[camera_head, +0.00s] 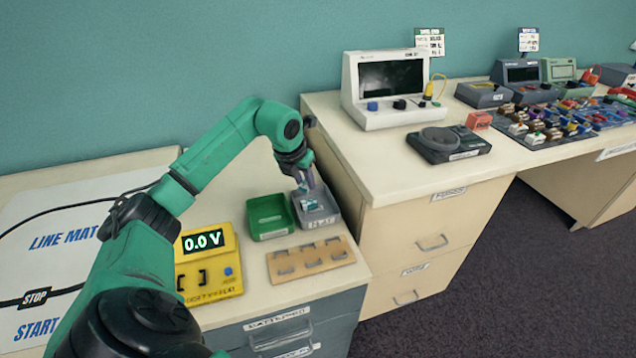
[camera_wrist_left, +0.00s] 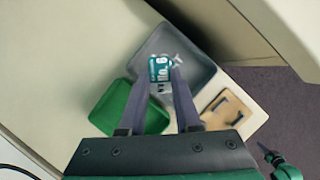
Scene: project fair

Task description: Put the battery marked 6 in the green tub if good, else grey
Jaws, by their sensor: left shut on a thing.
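My left gripper (camera_head: 309,188) points down into the grey tub (camera_head: 330,221) and is shut on a teal battery (camera_head: 310,204). In the left wrist view the battery (camera_wrist_left: 160,68) shows between the fingertips (camera_wrist_left: 166,76), with a white mark that seems to read No. 6. It is over or inside the grey tub (camera_wrist_left: 200,62); whether it touches the floor I cannot tell. The green tub (camera_head: 268,234) stands directly left of the grey one and looks empty. The yellow tester (camera_head: 222,285) left of the tubs reads 0.0 V.
A wooden battery holder (camera_head: 290,267) lies in front of the tubs. A taller cabinet (camera_head: 350,160) rises close on the right, carrying a monitor unit (camera_head: 385,112) and a dark scale-like device (camera_head: 447,150). A white line mat (camera_head: 60,240) lies at left.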

